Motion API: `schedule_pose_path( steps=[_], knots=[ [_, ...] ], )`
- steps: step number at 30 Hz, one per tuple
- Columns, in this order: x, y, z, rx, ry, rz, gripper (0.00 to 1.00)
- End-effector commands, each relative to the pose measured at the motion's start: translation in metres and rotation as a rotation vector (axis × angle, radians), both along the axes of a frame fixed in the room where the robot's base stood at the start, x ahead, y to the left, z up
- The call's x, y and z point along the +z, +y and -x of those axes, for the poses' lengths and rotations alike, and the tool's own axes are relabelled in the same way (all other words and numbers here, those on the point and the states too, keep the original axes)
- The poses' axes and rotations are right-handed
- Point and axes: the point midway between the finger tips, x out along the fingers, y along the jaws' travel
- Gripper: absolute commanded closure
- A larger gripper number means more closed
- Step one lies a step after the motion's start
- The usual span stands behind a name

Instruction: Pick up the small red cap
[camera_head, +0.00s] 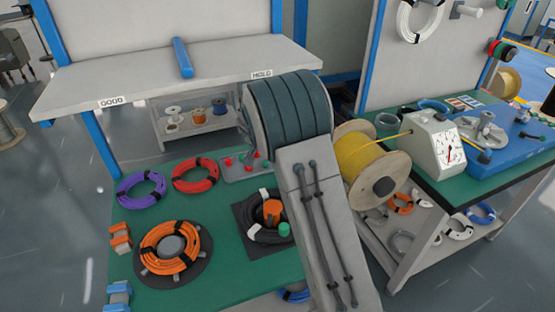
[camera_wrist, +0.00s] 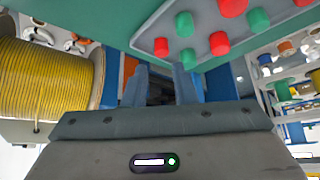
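Several red and green caps lie on a grey tray (camera_wrist: 152,22) at the top of the wrist view. Red caps (camera_wrist: 219,43) and (camera_wrist: 161,47) stand near its edge, with green caps (camera_wrist: 187,57) and (camera_wrist: 184,23) around them. A larger-looking red cap (camera_wrist: 232,7) is cut by the frame's top. In the head view the tray (camera_head: 236,178) with a red cap (camera_head: 228,161) is partly behind my arm. My gripper (camera_wrist: 161,72) is open, fingers apart and empty, away from the caps. In the head view my arm hides it.
The green table (camera_head: 215,240) holds purple (camera_head: 141,190), red (camera_head: 195,175) and orange coils (camera_head: 168,250). A grey shelf (camera_head: 130,78) stands above its back. A yellow cable spool (camera_head: 365,155) is close to my arm on the right; it also fills the wrist view's left (camera_wrist: 45,80).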

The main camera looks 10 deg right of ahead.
Motion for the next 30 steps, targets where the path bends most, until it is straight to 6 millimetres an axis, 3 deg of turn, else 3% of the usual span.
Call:
schedule_pose_path(
  steps=[18, 27, 28, 30],
  knots=[
    [-0.051, -0.017, -0.031, 0.003, 0.001, 0.000, 0.75],
    [-0.055, -0.019, -0.034, 0.004, -0.001, 0.000, 0.75],
    [-0.055, -0.019, -0.034, 0.004, -0.001, 0.000, 0.78],
    [-0.055, -0.019, -0.034, 0.004, -0.001, 0.000, 0.98]
  ],
)
